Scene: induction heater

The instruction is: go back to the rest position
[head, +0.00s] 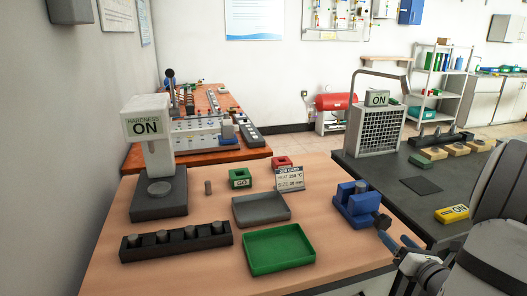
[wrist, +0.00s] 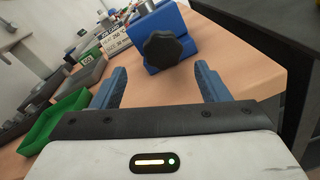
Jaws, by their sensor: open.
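My gripper (head: 392,238) is at the right edge of the wooden table (head: 205,262), in front of the blue vise (head: 357,203). In the wrist view my gripper (wrist: 160,88) has its two blue fingers wide apart with nothing between them. The blue vise, with its dark knob, also shows in the wrist view (wrist: 178,62), just beyond the fingertips. It appears apart from them.
A green tray (head: 278,250), a grey tray (head: 261,208), a block rack (head: 176,242) and a hardness tester (head: 150,140) stand on the table. A job card (head: 290,179) stands behind the grey tray. A dark bench (head: 420,185) with a heater (head: 377,130) is at right.

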